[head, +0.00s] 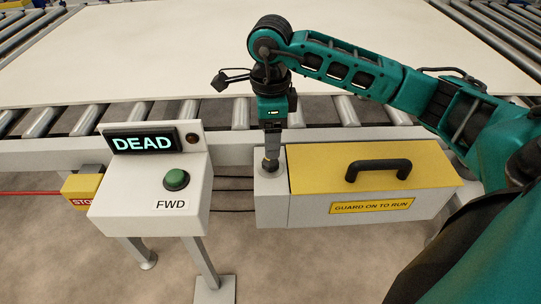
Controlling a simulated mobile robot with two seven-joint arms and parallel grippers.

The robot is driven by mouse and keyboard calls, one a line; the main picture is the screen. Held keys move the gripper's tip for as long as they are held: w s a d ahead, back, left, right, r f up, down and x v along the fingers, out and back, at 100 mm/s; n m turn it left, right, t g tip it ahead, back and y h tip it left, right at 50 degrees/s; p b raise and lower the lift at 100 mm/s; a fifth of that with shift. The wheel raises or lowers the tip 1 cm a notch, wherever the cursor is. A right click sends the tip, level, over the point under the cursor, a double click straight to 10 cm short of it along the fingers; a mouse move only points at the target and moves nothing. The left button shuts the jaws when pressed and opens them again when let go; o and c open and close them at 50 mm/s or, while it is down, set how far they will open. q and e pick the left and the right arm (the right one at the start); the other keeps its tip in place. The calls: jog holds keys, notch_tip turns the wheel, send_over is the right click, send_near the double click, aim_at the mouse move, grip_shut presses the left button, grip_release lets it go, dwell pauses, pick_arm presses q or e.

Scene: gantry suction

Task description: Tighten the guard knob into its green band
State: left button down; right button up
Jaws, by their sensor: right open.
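The guard (345,200) is a box with a yellow lid, a black handle (378,167) and a label reading "GUARD ON TO RUN". The guard knob (271,165) shows as a small dark and brassy piece on the grey block (270,205) at the guard's left end. My right gripper (271,153) points down right over the knob, its fingertips at or around it. It is open. I cannot tell whether the fingers touch the knob. No green band can be made out; the gripper may hide it. My left gripper is not in view.
A white control box (155,200) stands left of the guard, with a "DEAD" display (143,141) and a green FWD button (176,180). A yellow stop box (83,187) is further left. A large white board (150,50) lies on the roller conveyor behind.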

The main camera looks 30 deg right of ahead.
aim_at(270, 161)
notch_tip(270, 161, down, 6)
jog(key=shift+f, duration=0.25)
